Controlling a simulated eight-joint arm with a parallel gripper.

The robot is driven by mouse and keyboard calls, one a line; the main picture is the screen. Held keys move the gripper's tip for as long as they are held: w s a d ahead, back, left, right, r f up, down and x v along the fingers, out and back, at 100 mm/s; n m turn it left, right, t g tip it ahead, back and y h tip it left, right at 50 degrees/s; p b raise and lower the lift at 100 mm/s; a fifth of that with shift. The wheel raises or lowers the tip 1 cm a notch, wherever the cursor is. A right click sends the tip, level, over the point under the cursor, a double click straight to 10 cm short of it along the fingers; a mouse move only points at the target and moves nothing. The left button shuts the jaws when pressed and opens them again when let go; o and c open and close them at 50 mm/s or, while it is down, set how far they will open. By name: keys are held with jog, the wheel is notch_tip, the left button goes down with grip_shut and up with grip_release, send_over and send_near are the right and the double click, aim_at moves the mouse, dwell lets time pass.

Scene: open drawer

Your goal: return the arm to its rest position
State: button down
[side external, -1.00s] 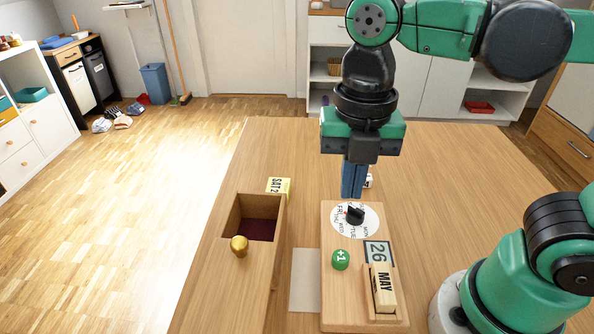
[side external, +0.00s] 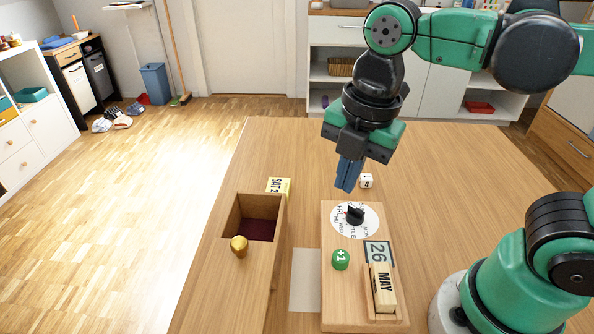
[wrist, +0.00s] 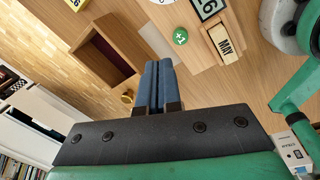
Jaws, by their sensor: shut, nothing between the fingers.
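My green and black arm carries my gripper (side external: 346,186) above the table, just behind and above the calendar board. Its blue fingers are shut with nothing between them, tilted a little toward the left. In the wrist view my gripper (wrist: 151,68) shows both fingers side by side, pressed together. The fingers touch nothing that I can see.
The wooden drawer (side external: 277,262) with a gold knob (side external: 239,246) stands open at the left. The calendar board (side external: 333,296) holds a dial (side external: 370,221), a green +1 button (side external: 340,260) and a MAY block (side external: 384,289). The table's right rear is clear.

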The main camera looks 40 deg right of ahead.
jog(key=w+d+f+m+t, duration=0.1)
jog(key=w+d+m+t, duration=0.1)
jog(key=m, duration=0.8)
jog(key=w+d+f+m+t, duration=0.1)
jog(key=w+d+m+t, duration=0.1)
jog(key=m, duration=0.9)
jog(key=shift+w+d+f+t, duration=0.15)
jog(key=shift+d+f+t, duration=0.1)
jog(key=shift+d+t, duration=0.75)
